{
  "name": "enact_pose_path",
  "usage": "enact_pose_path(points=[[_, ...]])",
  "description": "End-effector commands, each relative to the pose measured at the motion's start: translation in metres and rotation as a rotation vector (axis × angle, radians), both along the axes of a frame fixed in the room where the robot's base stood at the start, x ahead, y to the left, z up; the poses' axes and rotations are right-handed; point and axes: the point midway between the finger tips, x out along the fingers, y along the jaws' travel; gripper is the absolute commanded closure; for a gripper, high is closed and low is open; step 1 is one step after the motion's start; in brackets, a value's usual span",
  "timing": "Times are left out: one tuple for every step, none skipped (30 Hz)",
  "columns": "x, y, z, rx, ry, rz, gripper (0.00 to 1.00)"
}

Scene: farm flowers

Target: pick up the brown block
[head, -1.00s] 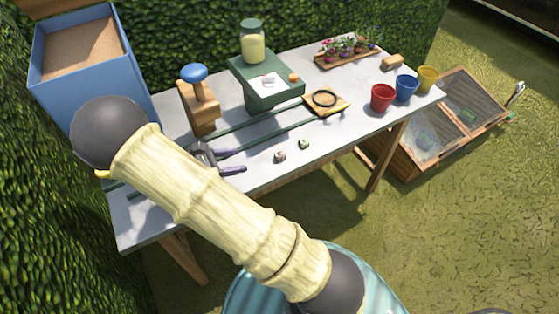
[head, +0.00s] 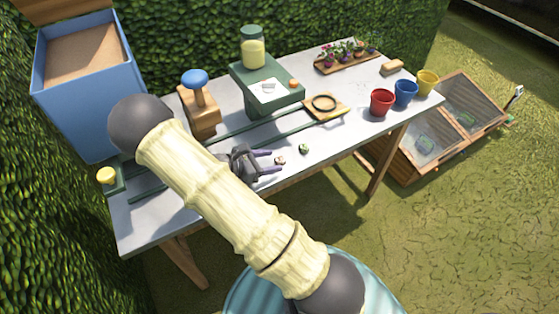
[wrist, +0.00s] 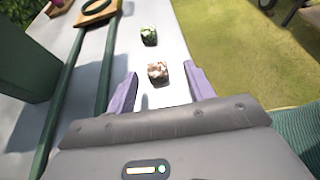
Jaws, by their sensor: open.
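A small brown block (head: 280,160) with whitish patches lies on the grey table top (head: 228,190) towards its front edge. In the wrist view, the brown block (wrist: 157,72) sits just beyond and between the fingertips. My gripper (head: 272,162) is open and empty, with its two purple fingers pointing at the block from the left. In the wrist view, my gripper (wrist: 160,80) shows a finger on each side of the line to the block. No contact is visible.
A small green block (head: 304,148) lies just beyond the brown one. Green rails (head: 229,131) run behind. A green stand (head: 266,88), a wooden holder with a ring (head: 325,104), and red (head: 381,102), blue (head: 405,92) and yellow (head: 427,82) pots stand farther off.

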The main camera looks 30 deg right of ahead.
Motion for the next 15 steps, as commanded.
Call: enact_pose_path(points=[[0.0,-0.003,-0.001,0.0,0.001,-0.001,0.47],[0.0,-0.003,-0.001,0.0,0.001,0.0,0.47],[0.0,-0.003,-0.001,0.001,0.0,0.001,0.47],[0.0,-0.003,-0.001,0.001,0.0,0.001,0.47],[0.0,-0.003,-0.001,0.001,0.0,0.001,0.47],[0.0,-0.003,-0.001,0.001,0.0,0.001,0.47],[0.0,-0.002,-0.001,0.001,0.0,0.002,0.47],[0.0,-0.002,-0.001,0.001,0.0,0.002,0.47],[0.0,-0.002,-0.001,0.001,0.0,0.002,0.47],[0.0,-0.002,-0.002,0.001,0.0,0.002,0.47],[0.0,-0.003,-0.002,0.001,0.0,0.001,0.47],[0.001,-0.006,-0.002,0.0,0.0,-0.001,0.47],[0.001,-0.009,-0.003,0.0,0.001,-0.002,0.47],[0.001,-0.012,-0.005,0.0,0.001,-0.004,0.47],[0.002,-0.018,-0.007,0.0,0.001,-0.007,0.47]])
